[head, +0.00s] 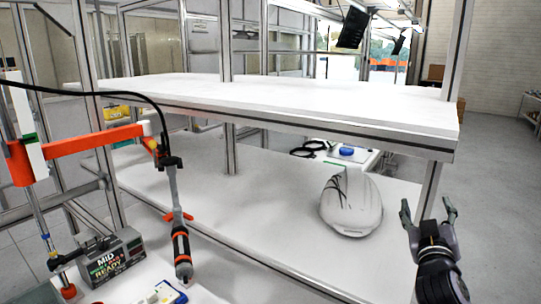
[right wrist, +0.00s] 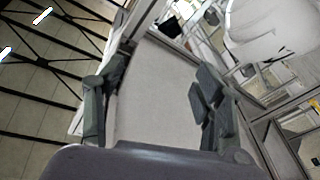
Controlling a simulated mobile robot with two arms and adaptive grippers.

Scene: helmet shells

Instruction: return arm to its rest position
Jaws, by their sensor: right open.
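My right gripper (head: 428,213) is at the right side of the head view, pointing up, with its fingers spread and nothing between them. It stands to the right of a white helmet shell (head: 352,208), with a gap between them in the picture. The shell rests on the lower shelf (head: 240,215). In the right wrist view, the same gripper (right wrist: 155,100) shows two dark fingers apart, with only a pale surface behind them. A white curved thing (right wrist: 270,30) at the upper right there may be a shell; I cannot tell. My left gripper is not in view.
An upper white shelf (head: 290,95) on metal posts spans above the shell. At the left, a hanging screwdriver tool (head: 180,245), an orange arm (head: 80,142) and a display box (head: 112,262) stand by a white bench. Grey floor (head: 495,190) at the right is open.

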